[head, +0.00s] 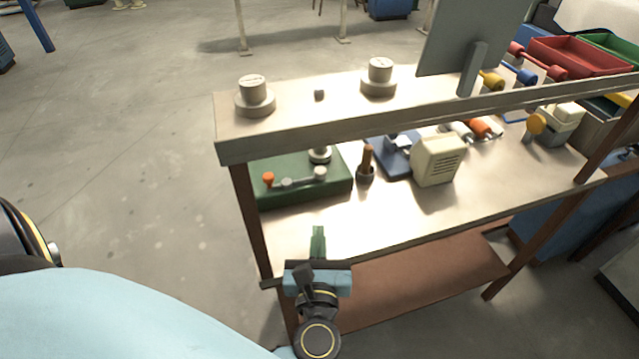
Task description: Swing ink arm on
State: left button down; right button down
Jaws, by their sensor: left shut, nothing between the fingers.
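A green base box (330,190) sits at the left end of the lower bench surface, under the raised shelf. A thin grey arm (302,182) lies across its top, with a pale round end at right. An orange knob (268,179) stands at its left. I take this grey arm to be the ink arm, but its exact position is hard to tell. My left gripper (318,241) is at the bench's front left edge, in front of the green box and apart from it. Its green fingers are shut and empty. My right gripper is not in view.
The raised shelf (380,122) overhangs the back of the green box and carries two grey spools (254,95) (379,76). Right of the box are a wooden-handled tool in a cup (366,168), a blue-based device (392,155) and a cream box (436,160). The front bench surface is clear.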

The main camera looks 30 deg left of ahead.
aim_at(319, 175)
pick_arm(q)
jog(key=shift+w, duration=0.15)
jog(key=p+x, duration=0.2)
jog(key=x, duration=1.1)
jog(key=shift+w+a, duration=0.15)
jog(key=shift+w, duration=0.2)
